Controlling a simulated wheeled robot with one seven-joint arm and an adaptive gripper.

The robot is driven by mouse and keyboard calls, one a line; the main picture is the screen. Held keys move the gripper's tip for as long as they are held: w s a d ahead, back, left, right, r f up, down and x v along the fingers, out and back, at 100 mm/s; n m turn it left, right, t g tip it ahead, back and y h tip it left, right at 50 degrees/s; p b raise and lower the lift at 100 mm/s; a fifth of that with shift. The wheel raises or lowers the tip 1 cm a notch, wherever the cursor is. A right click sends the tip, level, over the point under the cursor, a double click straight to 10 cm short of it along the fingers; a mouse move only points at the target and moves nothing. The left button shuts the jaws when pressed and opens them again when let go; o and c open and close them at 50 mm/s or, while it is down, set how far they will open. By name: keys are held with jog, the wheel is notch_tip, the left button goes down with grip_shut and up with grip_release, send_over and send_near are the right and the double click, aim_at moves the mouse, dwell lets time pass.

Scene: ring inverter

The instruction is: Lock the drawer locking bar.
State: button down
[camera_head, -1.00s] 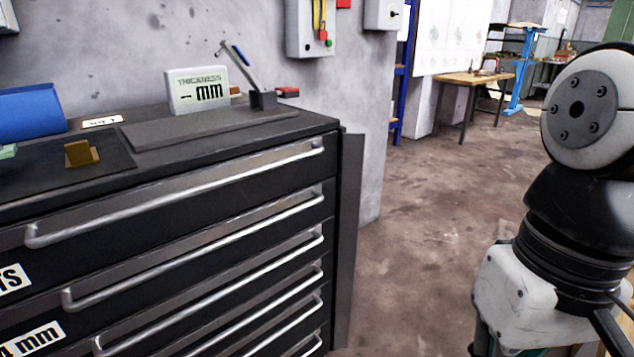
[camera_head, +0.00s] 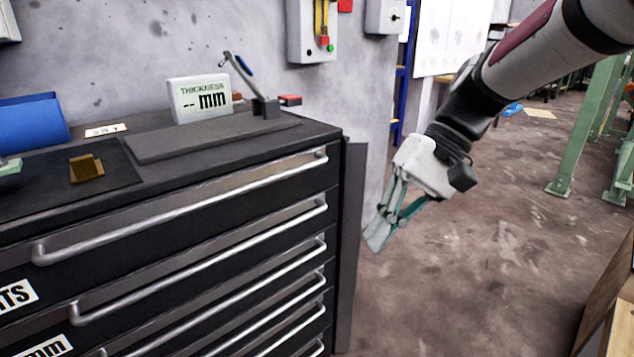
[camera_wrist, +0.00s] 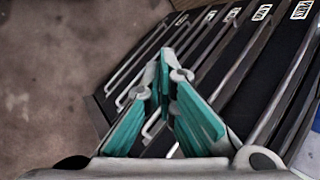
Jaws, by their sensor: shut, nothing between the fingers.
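A dark cabinet (camera_head: 190,230) with several drawers and long silver handles fills the left of the head view. Its drawers look shut. A tall dark grey upright strip (camera_head: 352,240), which looks like the locking bar, stands along its right front edge, beside the drawers rather than across them. My gripper (camera_head: 376,242) is shut and empty and points down, just right of the strip in the picture; I cannot tell whether they touch. In the wrist view my gripper's teal fingers (camera_wrist: 166,72) come together in front of the drawer handles, and the cabinet (camera_wrist: 215,55) lies tilted behind them.
The cabinet top carries a thickness display (camera_head: 200,98), a lever tool (camera_head: 262,100), a brass block (camera_head: 86,168) and a blue item (camera_head: 30,122). Green metal legs (camera_head: 580,135) stand at the right. Bare floor (camera_head: 470,270) lies right of the cabinet.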

jog(key=w+d+f+m+t+y+p, duration=0.1)
jog(key=w+d+f+y, duration=0.2)
jog(key=w, duration=0.5)
jog(key=w+d+f+t+y+p, duration=0.1)
jog(key=w+d+f+t+y, duration=0.2)
jog(key=w, duration=0.5)
jog(key=w+d+f+m+y+p, duration=0.1)
jog(key=w+d+f+y, duration=0.2)
jog(key=w, duration=0.5)
jog(key=w+d+f+m+t+y, duration=0.1)
jog(key=w+d+f+t, duration=0.3)
jog(key=w+d+f, duration=0.1)
jog(key=shift+w+d+f+m, duration=0.4)
jog(key=shift+d+f, duration=0.5)
jog(key=shift+f, duration=0.5)
jog(key=b+x, duration=0.2)
jog(key=x, duration=0.8)
jog(key=shift+s+r+b, duration=0.15)
jog(key=shift+s+b, duration=0.3)
jog(key=shift+s, duration=1.5)
